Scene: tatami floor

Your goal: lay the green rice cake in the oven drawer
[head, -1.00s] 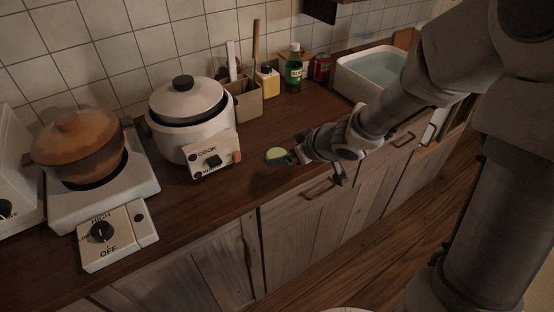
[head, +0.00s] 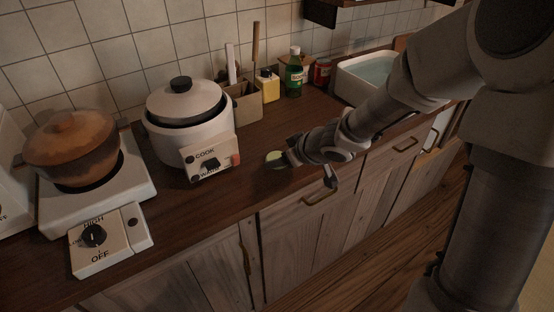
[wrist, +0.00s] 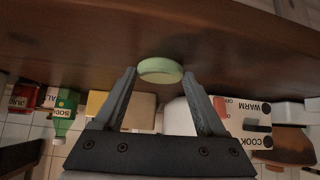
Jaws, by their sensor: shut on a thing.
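The green rice cake (head: 275,158) is a small pale green disc above the wooden counter, to the right of the rice cooker. My gripper (head: 287,157) is shut on it, with the cake at its fingertips. In the wrist view the cake (wrist: 160,70) sits between the tips of my two fingers (wrist: 160,76), with the brown counter surface behind it. I cannot identify an oven drawer in these frames.
The rice cooker (head: 187,118) stands left of my gripper. A clay pot (head: 72,150) sits on a stove (head: 100,195) at far left.

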